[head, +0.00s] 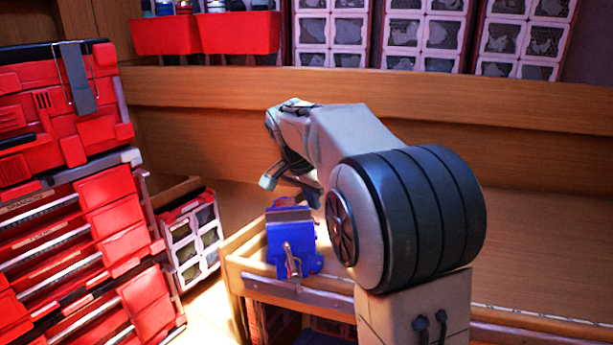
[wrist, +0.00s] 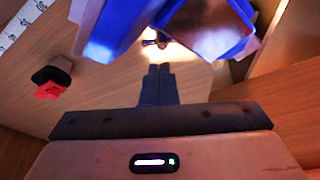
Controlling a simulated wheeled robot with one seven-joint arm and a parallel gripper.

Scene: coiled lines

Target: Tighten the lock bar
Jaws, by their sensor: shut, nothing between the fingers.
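A blue vise (head: 280,243) stands on the corner of the wooden bench in the head view. A metal bar (head: 292,266), which looks like the lock bar, hangs at its front, tilted from upright. In the wrist view, blue vise parts (wrist: 208,40) fill the top, and a small dark bar-like piece (wrist: 153,42) shows in a bright patch beyond my fingertips. My gripper (wrist: 159,68) is shut and empty, its fingers together, apart from that piece. In the head view my gripper is above and behind the vise, partly hidden by my arm.
Red drawer cabinets (head: 75,230) stand at the left. Red bins (head: 240,33) sit on the shelf behind. A wooden bench edge (head: 240,270) runs below the vise. A black and red item (wrist: 50,82) lies at the left in the wrist view.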

